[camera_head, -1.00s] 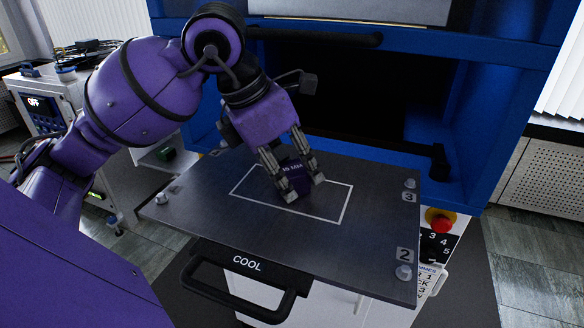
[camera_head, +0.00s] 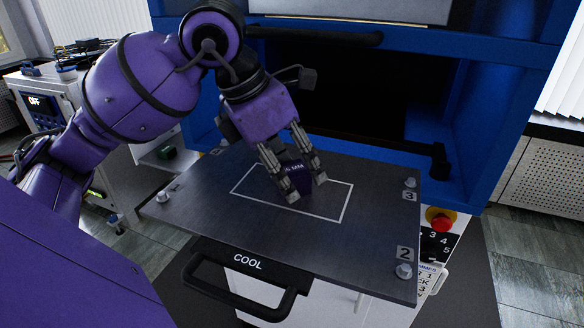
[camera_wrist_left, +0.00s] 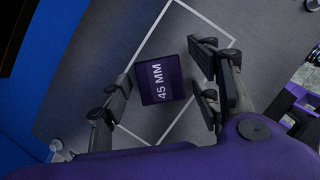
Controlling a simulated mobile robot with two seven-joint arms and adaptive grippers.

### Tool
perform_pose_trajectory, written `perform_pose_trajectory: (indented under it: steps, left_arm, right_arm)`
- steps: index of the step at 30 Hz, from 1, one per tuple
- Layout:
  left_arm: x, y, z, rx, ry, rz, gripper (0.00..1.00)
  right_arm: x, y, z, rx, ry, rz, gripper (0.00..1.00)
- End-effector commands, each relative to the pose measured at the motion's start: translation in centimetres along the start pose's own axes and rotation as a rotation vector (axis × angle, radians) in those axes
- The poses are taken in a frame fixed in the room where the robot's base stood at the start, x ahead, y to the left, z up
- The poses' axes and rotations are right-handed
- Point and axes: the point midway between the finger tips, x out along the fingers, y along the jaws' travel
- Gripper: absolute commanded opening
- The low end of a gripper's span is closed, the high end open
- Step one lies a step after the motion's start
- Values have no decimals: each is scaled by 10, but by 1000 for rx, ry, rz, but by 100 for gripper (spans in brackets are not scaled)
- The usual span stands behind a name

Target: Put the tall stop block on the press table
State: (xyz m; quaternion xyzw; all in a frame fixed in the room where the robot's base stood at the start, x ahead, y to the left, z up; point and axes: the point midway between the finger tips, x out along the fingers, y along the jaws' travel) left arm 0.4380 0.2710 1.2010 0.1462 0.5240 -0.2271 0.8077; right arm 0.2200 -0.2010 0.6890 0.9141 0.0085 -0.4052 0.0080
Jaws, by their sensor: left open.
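The stop block, a dark purple block marked "45 MM" (camera_wrist_left: 160,82), stands on the dark press table (camera_head: 370,205), inside the white outlined rectangle. It also shows in the head view (camera_head: 293,169), partly hidden by my fingers. My left gripper (camera_head: 305,187) is open and low over the table, with one finger on each side of the block. In the left wrist view my left gripper (camera_wrist_left: 163,92) shows a clear gap on the right finger's side; the left finger is close to the block, and I cannot tell whether it touches. My right gripper is not in view.
The blue press frame (camera_head: 480,110) rises behind the table. A black handle (camera_head: 240,300) marked "COOL" is at the front. Corner bolts (camera_head: 404,271) stand up from the table. A red stop button (camera_head: 441,222) is at the right. The table's front and right are clear.

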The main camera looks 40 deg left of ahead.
Motion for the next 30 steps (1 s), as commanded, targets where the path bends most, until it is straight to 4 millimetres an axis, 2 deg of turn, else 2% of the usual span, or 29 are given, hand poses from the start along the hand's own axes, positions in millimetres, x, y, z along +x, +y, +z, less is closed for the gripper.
perform_pose_trajectory:
  steps: [9, 15, 21, 30]
  left_arm:
    - [-67, 1, 1, -1, -3, 7, 57]
    - [-101, 1, 1, -1, -1, 4, 57]
    - [-114, 0, 0, 0, 0, 2, 57]
    - [-114, 0, 0, 0, 0, 1, 57]
  right_arm:
    - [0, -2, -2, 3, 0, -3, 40]
    - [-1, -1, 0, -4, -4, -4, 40]
    - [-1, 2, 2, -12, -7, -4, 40]
    - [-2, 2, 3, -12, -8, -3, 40]
